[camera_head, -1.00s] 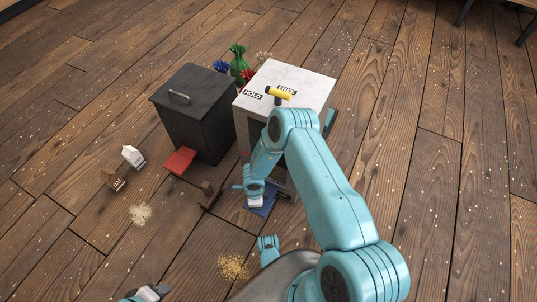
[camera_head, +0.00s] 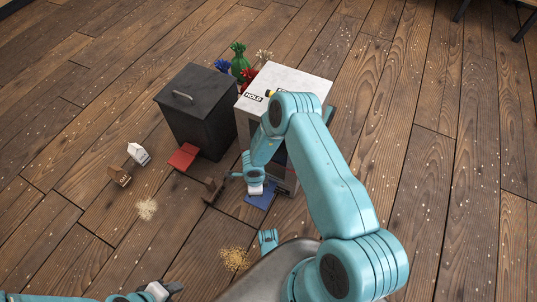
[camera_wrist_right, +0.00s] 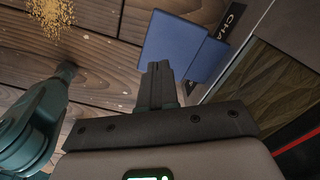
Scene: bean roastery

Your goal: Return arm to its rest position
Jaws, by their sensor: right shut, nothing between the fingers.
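My right arm reaches forward from the bottom right in the head view, its elbow raised in front of the white-topped cabinet (camera_head: 310,82). My right gripper (camera_head: 236,176) is low beside the cabinet's front, above the floor. In the right wrist view its dark fingers (camera_wrist_right: 158,68) are together and empty, in front of a blue flap or panel (camera_wrist_right: 185,45). The blue piece also shows in the head view (camera_head: 262,196). My left gripper (camera_head: 177,288) is at the bottom edge in the head view; its jaws are too small to read.
A dark lidded bin (camera_head: 197,115) with a red pedal-like piece (camera_head: 184,157) stands left of the cabinet. A white carton (camera_head: 138,153), a brown box (camera_head: 119,176) and bean piles (camera_head: 235,259) lie on the floor. The floor at right is clear.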

